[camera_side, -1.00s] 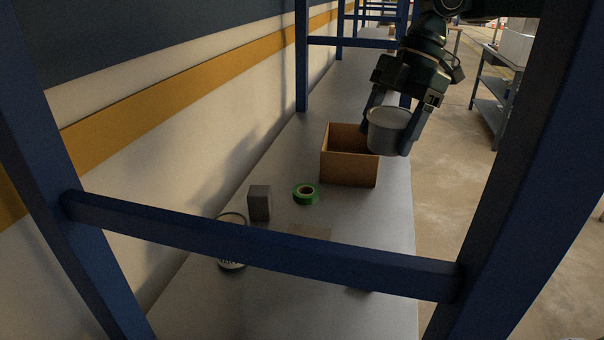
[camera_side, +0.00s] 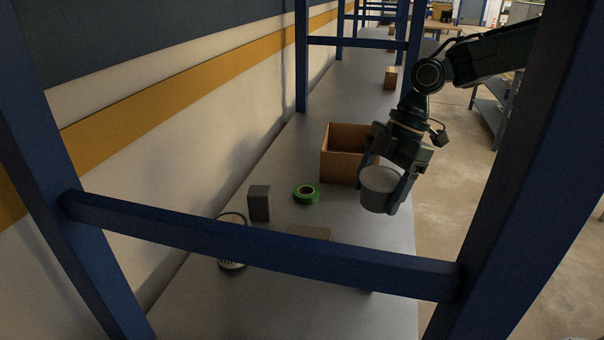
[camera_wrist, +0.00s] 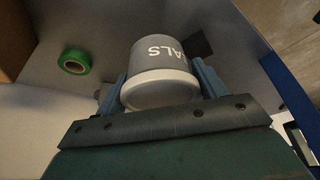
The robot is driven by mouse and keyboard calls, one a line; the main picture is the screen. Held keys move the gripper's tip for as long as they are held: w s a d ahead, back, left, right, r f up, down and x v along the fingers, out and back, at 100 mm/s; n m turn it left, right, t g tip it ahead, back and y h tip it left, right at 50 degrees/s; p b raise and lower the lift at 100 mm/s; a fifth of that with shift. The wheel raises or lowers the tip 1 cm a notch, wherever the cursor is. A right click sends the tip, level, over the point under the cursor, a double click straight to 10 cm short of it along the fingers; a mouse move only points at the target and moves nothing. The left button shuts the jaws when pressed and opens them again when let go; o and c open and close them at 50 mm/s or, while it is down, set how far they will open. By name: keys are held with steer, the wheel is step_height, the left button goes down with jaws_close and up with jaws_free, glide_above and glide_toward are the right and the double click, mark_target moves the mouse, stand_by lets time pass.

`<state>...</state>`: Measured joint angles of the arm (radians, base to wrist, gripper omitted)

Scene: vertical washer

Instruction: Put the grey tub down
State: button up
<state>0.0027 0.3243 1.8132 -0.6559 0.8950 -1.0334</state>
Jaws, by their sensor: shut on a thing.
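The grey tub (camera_side: 378,190) is held between the two fingers of my gripper (camera_side: 384,188), in front of the open cardboard box at the right side of the bench. It looks roughly upright in the side view; whether its base touches the bench is hard to tell. In the wrist view the tub (camera_wrist: 163,72) sits between the blue-grey fingers of my gripper (camera_wrist: 160,88), with white letters ending in "ALS" on its side.
An open cardboard box (camera_side: 344,168) stands behind the tub. A green tape roll (camera_side: 306,194) and a grey block (camera_side: 259,203) lie to the left. A blue rail (camera_side: 260,247) crosses in front, partly hiding a dark-rimmed container (camera_side: 231,265) and a flat brown piece (camera_side: 309,231).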

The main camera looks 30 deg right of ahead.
mark_target(375, 207)
steer(key=shift+f, duration=2.15)
steer(key=shift+f, duration=0.1)
steer(key=shift+f, duration=2)
steer(key=shift+f, duration=0.1)
steer(key=o, duration=1)
steer(key=v, duration=1.2)
